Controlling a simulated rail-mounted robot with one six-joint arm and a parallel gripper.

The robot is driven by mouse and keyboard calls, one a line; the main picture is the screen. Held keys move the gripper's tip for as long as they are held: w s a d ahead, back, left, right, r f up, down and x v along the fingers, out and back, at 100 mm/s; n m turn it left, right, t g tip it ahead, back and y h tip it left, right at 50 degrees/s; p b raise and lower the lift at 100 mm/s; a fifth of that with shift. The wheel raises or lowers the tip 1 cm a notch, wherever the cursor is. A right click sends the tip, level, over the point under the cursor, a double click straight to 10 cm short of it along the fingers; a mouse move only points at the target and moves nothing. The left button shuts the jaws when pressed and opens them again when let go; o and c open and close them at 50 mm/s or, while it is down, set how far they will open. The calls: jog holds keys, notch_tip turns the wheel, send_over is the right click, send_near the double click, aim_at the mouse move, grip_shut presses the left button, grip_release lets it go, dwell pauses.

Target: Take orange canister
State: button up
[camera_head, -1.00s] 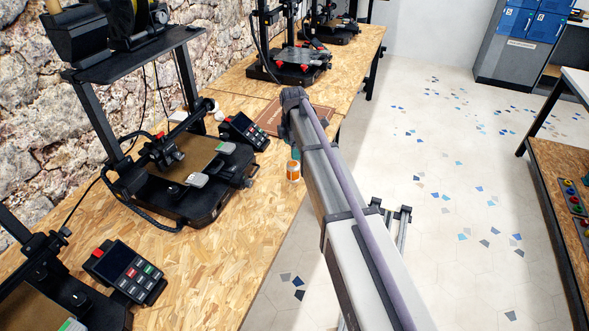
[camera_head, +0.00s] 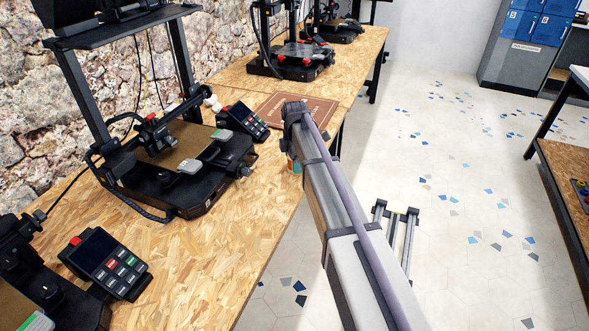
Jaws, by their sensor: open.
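The orange canister (camera_head: 291,166) stands at the right edge of the wooden bench, just left of my arm. My arm reaches from the bottom right up to a joint near the middle of the picture. My gripper is not in view; the arm hides whatever lies beyond that joint. I cannot tell how far the gripper is from the canister.
A black 3D printer (camera_head: 180,165) and its keypad screen (camera_head: 242,121) stand left of the canister. Another control panel (camera_head: 105,262) is nearer. A brown mat (camera_head: 308,112) lies behind my arm. More printers (camera_head: 290,60) stand farther back. Tiled floor is open at right.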

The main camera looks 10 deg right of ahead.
jog(key=shift+r, duration=0.15)
jog(key=c, duration=1)
notch_tip(320, 180, up, 10)
jog(key=p, duration=1)
jog(key=shift+s+r, duration=0.1)
jog(key=shift+r, duration=0.05)
jog(key=shift+c, duration=0.2)
